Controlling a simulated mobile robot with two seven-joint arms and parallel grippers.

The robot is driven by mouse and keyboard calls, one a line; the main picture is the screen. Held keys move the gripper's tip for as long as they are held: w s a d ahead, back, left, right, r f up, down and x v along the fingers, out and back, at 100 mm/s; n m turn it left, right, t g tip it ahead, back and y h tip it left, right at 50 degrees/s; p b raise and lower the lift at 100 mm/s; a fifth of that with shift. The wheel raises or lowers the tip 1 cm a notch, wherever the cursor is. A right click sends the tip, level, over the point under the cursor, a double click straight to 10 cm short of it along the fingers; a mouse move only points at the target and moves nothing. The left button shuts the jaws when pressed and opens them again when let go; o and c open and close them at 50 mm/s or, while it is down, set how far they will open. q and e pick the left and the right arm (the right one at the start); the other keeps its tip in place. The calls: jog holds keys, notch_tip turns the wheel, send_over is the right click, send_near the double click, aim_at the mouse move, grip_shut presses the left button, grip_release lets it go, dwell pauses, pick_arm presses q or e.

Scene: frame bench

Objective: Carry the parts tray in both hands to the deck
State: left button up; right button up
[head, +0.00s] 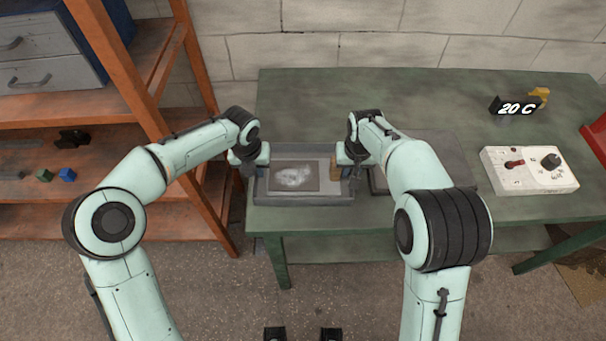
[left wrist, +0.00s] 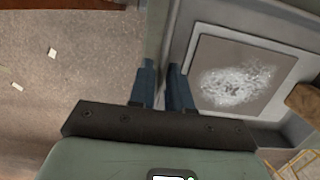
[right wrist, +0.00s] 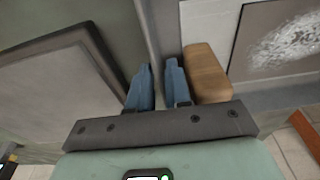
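The grey parts tray (head: 305,199) is at the left end of the green bench. Inside are a brown plate (head: 293,177) with a whitish patch and a tan block (right wrist: 207,72) by the right wall. My left gripper (left wrist: 162,85) has its blue fingers on either side of the tray's left wall, closed on it. My right gripper (right wrist: 158,86) is closed the same way on the right wall. I cannot tell whether the tray touches the bench. A dark grey flat slab (head: 440,148), possibly the deck, lies right of the tray, partly hidden by my right arm.
The green bench (head: 330,100) is clear behind the tray. A white control box (head: 528,180) with a red switch and a black "20 C" display (head: 517,107) stand at the right. An orange shelf (head: 140,90) stands close at the left.

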pick_arm(q)
jog(key=shift+f, duration=0.2)
pick_arm(e)
jog(key=shift+f, duration=0.25)
pick_arm(q)
grip_shut()
pick_arm(e)
grip_shut()
pick_arm(q)
jog(key=shift+w+r, duration=0.1)
jog(key=shift+r, duration=0.05)
pick_arm(e)
jog(key=shift+w+r, duration=0.1)
jog(key=shift+r, duration=0.05)
